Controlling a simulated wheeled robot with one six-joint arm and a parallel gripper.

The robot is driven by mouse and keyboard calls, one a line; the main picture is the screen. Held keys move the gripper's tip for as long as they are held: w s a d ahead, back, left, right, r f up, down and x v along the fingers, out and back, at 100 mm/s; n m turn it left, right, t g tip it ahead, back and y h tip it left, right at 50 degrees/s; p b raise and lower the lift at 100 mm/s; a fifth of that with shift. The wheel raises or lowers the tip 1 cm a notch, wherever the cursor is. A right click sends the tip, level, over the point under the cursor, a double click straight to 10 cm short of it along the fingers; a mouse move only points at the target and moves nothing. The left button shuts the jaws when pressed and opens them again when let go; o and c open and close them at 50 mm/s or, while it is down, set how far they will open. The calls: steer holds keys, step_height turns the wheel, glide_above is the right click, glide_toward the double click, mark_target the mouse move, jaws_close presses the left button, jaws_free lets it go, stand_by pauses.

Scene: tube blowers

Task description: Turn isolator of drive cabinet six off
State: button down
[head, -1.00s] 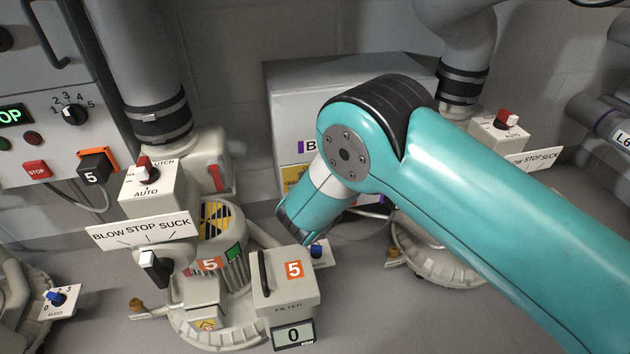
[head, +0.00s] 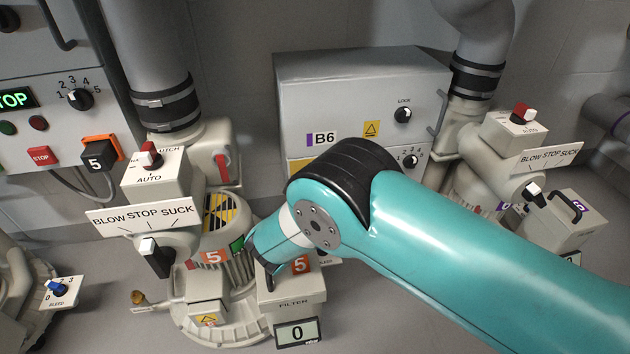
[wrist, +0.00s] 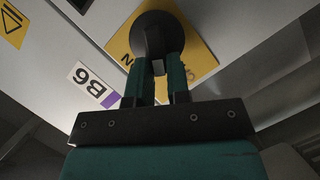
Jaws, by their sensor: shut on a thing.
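The drive cabinet labelled B6 (head: 362,66) is a grey box behind my arm in the head view. Its upper front shows a LOCK knob (head: 403,115) and a purple-marked B6 label; my arm covers its lower front. In the wrist view the B6 label (wrist: 92,82) appears upside down beside a yellow plate (wrist: 122,46) with a round black isolator knob (wrist: 152,30). My gripper (wrist: 160,70) is shut on the knob's grip. The fingers hide much of the plate's lettering, so I cannot read the knob's position.
A blower marked 5 (head: 215,258) and its filter box (head: 290,293) stand close to my forearm at left. Another blower (head: 515,140) with a purple-marked filter box (head: 565,222) stands right of the cabinet. A control panel (head: 60,120) is at far left.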

steer(key=shift+w, duration=0.25)
stand_by(0.3)
steer(key=c, duration=1.1)
jaws_free()
steer(key=shift+d, duration=0.15)
step_height(320, 180, up, 20)
steer(key=p, duration=0.8)
steer(key=shift+s, duration=0.1)
